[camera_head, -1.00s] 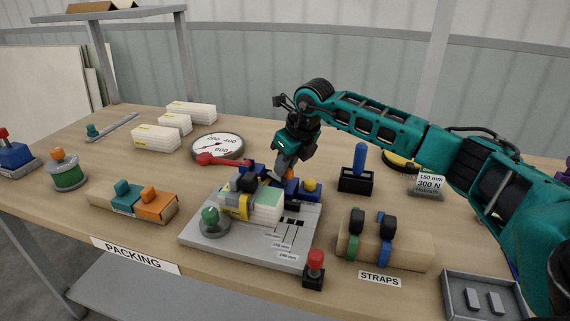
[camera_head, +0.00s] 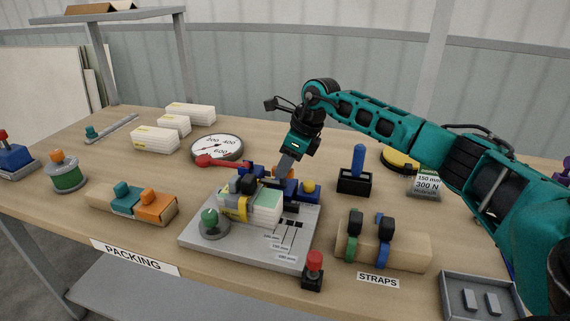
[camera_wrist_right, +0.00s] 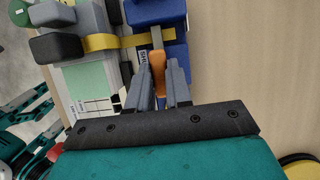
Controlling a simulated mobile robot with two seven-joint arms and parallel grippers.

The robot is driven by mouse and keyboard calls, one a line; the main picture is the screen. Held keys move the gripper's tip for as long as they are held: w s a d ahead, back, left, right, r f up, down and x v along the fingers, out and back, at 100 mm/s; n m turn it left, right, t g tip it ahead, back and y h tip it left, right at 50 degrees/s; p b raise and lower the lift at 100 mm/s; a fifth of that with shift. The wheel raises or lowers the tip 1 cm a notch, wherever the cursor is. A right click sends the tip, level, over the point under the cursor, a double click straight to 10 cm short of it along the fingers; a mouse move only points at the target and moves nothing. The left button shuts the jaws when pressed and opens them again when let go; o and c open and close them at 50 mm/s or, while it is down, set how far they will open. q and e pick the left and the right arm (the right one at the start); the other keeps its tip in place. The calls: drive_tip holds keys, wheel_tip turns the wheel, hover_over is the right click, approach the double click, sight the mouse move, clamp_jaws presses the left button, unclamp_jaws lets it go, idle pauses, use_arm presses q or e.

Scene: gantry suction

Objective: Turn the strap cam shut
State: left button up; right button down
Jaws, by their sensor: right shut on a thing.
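The strap device sits on a grey base plate (camera_head: 200,236). A yellow strap (camera_head: 243,206) runs over a white and pale green carton (camera_head: 265,206), with a black cam (camera_head: 247,184) on top. In the right wrist view the black cam (camera_wrist_right: 55,47) lies left of the yellow strap (camera_wrist_right: 102,42), which runs toward a blue block (camera_wrist_right: 158,12). My right gripper (camera_head: 283,168) is over the back of the device. Its fingers (camera_wrist_right: 158,95) are shut on an orange tab (camera_wrist_right: 158,70) at the strap's far end. My left gripper is not in view.
A red-handled lever (camera_head: 208,161) and a round dial (camera_head: 217,147) lie behind left. A blue-handled block (camera_head: 356,180) stands to the right. A strap holder (camera_head: 410,248) and a red-knobbed post (camera_head: 313,268) are at the front right. White cartons (camera_head: 156,138) lie at back left.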

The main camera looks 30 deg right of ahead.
drive_tip(key=c, duration=1)
unclamp_jaws()
drive_tip(key=shift+c, duration=0.2)
drive_tip(key=v, duration=1.3)
drive_tip(key=shift+p, duration=0.35)
drive_tip(key=shift+f, duration=0.1)
